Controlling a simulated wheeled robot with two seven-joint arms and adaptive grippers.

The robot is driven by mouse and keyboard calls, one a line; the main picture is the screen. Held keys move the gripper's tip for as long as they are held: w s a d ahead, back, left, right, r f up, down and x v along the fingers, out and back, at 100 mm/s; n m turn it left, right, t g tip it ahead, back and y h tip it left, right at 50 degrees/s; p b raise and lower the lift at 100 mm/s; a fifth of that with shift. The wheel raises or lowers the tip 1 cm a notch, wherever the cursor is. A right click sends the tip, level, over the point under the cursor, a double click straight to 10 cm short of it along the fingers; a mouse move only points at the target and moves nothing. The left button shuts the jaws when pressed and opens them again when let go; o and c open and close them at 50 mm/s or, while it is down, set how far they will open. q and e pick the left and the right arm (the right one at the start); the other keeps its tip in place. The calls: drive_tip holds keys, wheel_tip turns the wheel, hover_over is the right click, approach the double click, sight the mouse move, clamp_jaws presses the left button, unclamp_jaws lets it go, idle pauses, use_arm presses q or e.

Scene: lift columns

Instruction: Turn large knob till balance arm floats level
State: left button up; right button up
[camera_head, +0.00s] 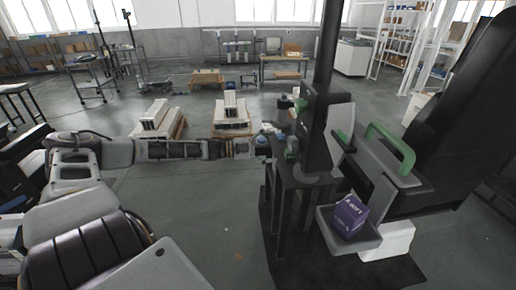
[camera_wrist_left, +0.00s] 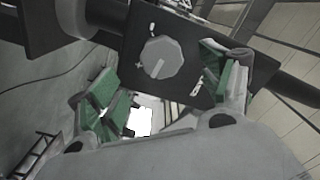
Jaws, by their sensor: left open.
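I see no clear contact. In the head view my left gripper (camera_head: 268,144) is beside the black stand (camera_head: 302,176), at the left of a tall black column (camera_head: 326,55). The knob is not clear there. I cannot pick out the balance arm with certainty.
A purple box (camera_head: 350,214) sits in a grey tray (camera_head: 326,240) at the stand's right. Floor in front is clear.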

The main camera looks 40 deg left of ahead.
use_arm(q)
drive_tip(key=shift+s+a, duration=0.4)
drive_tip(key=shift+s, duration=0.05)
drive_tip(key=shift+s+a, duration=0.25)
drive_tip(key=shift+s, duration=0.1)
drive_tip(key=shift+v, duration=1.25)
drive_tip(key=shift+a, duration=0.1)
